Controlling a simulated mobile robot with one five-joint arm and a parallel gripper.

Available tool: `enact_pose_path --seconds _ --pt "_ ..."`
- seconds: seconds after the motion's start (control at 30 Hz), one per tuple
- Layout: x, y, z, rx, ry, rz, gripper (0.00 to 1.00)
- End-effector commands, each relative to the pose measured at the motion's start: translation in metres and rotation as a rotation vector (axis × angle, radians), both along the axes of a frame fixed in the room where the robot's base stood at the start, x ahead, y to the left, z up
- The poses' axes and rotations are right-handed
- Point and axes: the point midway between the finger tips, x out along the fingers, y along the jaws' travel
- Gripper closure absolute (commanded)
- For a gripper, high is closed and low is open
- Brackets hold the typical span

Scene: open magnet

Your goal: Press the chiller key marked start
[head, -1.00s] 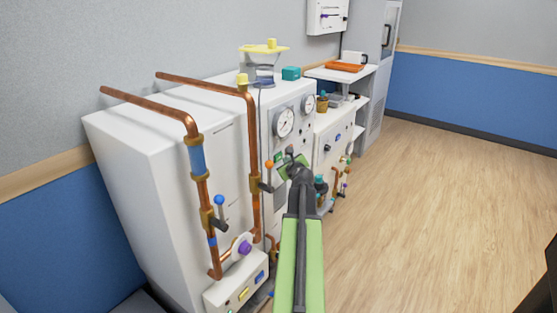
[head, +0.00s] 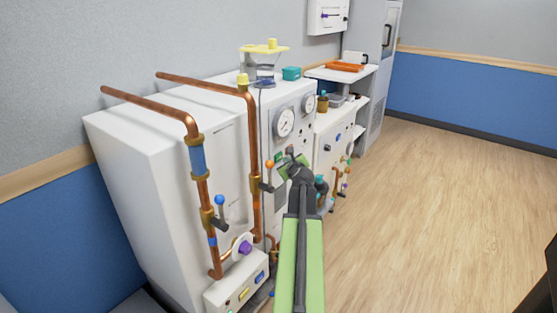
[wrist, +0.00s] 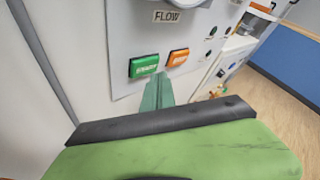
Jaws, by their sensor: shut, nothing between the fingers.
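The green key (wrist: 144,66), with a white label that seems to read START, is on the pale chiller panel (wrist: 120,45) in the wrist view. An orange key (wrist: 178,57) sits just to its right, its label too small to read surely. My gripper (wrist: 160,84) is shut and empty, its green fingertips pointing at the panel just below the gap between the two keys. I cannot tell whether the tips touch the panel. In the head view my gripper (head: 282,160) is at the front of the white cabinet (head: 290,95), below the large gauge (head: 284,122), and partly hides the keys.
Copper pipes (head: 255,160) with an orange-knobbed valve (head: 270,164) stand left of my gripper. A blue-knobbed valve (head: 220,202) is farther left. A FLOW label (wrist: 166,16) is above the keys. The wooden floor (head: 430,200) on the right is clear.

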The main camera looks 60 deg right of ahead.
Motion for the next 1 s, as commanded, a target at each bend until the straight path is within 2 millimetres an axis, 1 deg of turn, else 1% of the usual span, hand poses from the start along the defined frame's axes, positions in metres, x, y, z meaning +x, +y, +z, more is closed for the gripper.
enact_pose_path --seconds 0.6,0.87,1.0 --pt "-0.0003 -0.0005 0.0 -0.001 0.0 -0.001 1.0" --pt "0.0076 -0.001 0.0001 -0.001 0.001 -0.001 1.0" --pt "0.0079 -0.0008 0.0001 -0.001 0.0 -0.001 1.0"
